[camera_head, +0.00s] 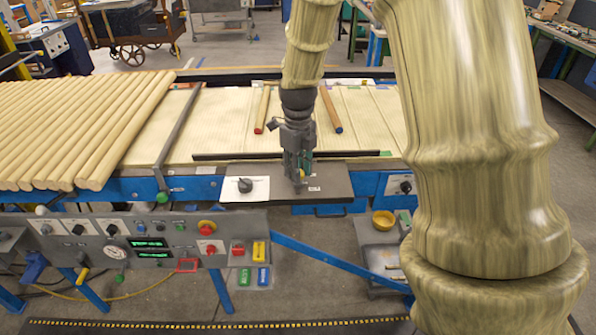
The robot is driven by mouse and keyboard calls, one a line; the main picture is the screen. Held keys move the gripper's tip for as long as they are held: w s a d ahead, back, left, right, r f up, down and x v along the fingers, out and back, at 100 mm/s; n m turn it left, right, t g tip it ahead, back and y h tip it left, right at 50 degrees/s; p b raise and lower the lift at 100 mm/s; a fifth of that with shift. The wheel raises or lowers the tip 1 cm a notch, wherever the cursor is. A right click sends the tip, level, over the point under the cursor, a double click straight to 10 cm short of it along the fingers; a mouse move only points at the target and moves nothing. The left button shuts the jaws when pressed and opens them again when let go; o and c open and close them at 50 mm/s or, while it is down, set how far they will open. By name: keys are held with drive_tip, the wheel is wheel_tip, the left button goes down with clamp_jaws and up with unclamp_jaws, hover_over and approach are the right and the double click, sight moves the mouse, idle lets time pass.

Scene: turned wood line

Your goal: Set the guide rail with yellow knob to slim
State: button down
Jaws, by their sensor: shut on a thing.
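A dark guide rail (350,153) lies left to right across the near part of the pale ribbed conveyor bed. My gripper (299,180) points down over the dark plate at the conveyor's near edge, in front of this rail. It is shut on the yellow knob (302,175), of which only a small yellow part shows between the fingers. A small white label (314,189) sits on the plate just right of the fingertips; its text is too small to read. The knob's exact setting is hidden by my gripper.
A grey bar (178,133) with a green knob (162,197) crosses the bed beside stacked pale rods (80,125). A red-tipped rod (263,108) and a blue-tipped rod (331,110) flank my arm. A black rotary switch (245,185) sits left of my gripper. A control panel (140,245) stands front left.

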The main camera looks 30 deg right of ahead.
drive_tip(key=w+d, duration=0.1)
drive_tip(key=w, duration=0.2)
drive_tip(key=w+d+p, duration=0.1)
drive_tip(key=w+d, duration=0.1)
drive_tip(key=w+d+p, duration=0.1)
drive_tip(key=w+d, duration=0.1)
drive_tip(key=w, duration=0.1)
drive_tip(key=shift+w+d, duration=0.2)
drive_tip(key=shift+w, duration=0.15)
drive_tip(key=shift+r, duration=0.2)
drive_tip(key=shift+w+d, duration=0.1)
drive_tip(key=c, duration=1.4)
unclamp_jaws()
drive_tip(key=o, duration=0.3)
drive_tip(key=shift+w, duration=0.1)
drive_tip(key=shift+f, duration=0.15)
drive_tip(key=shift+r, duration=0.3)
wheel_tip(320, 180, up, 12)
drive_tip(key=shift+f, duration=0.25)
